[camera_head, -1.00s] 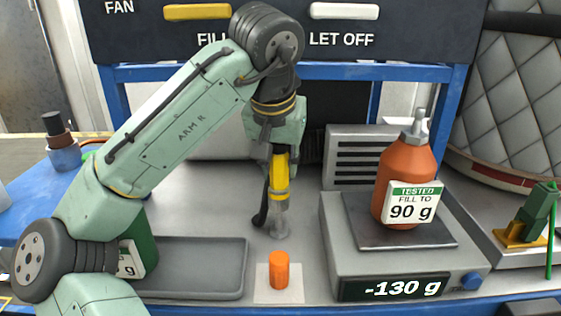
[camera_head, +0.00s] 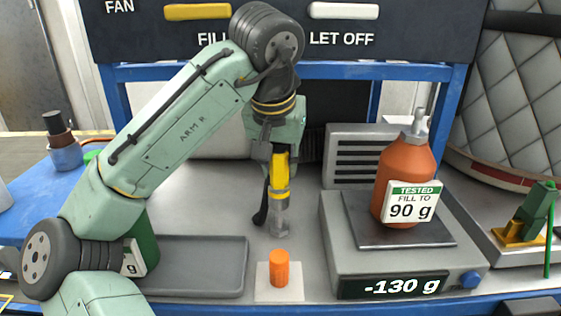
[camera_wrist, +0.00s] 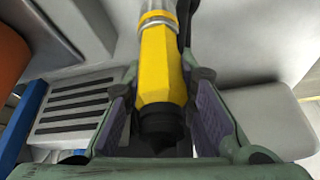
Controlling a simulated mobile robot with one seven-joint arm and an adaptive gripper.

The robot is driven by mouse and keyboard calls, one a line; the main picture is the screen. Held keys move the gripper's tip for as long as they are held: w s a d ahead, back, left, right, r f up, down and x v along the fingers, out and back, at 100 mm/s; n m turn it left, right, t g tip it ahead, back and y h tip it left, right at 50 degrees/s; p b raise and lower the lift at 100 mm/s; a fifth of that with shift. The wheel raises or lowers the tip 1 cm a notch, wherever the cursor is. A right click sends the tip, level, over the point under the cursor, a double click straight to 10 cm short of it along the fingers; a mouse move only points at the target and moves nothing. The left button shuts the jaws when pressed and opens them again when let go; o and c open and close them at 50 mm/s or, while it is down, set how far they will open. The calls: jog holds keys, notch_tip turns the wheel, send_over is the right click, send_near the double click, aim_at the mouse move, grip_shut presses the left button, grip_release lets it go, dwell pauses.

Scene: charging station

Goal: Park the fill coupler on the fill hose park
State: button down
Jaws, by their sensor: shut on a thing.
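The fill coupler (camera_head: 280,175) has a yellow body and a grey nozzle, and hangs about upright, nozzle down, in my gripper (camera_head: 277,155). The gripper is shut on its yellow body. In the wrist view the coupler (camera_wrist: 163,70) sits between the two finger pads of the gripper (camera_wrist: 162,92). A dark hose (camera_head: 261,208) curves down beside it. An orange cylinder (camera_head: 279,268) stands on a pale square plate (camera_head: 291,294), below and in front of the nozzle in the head view. I cannot tell which thing is the fill hose park.
A scale (camera_head: 338,262) reading -130 g stands to the right and bears an orange bottle (camera_head: 397,172). A grey tray (camera_head: 210,265) lies to the left, near a green container (camera_head: 147,240). A vented box (camera_head: 350,150) stands behind. Bare bench lies around the nozzle.

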aim_at(281, 187)
jog(key=shift+p, duration=0.3)
jog(key=shift+f, duration=0.2)
dwell(0.4)
jog(key=shift+f+b, duration=0.3)
jog(key=shift+f, duration=0.05)
jog(key=shift+f, duration=0.3)
jog(key=shift+f+b, duration=0.3)
jog(key=shift+b, duration=0.05)
jog(key=shift+f+b, duration=0.85)
jog(key=shift+f, duration=0.8)
jog(key=c, duration=1.2)
grip_release()
jog(key=shift+c, duration=0.2)
jog(key=shift+r, duration=0.1)
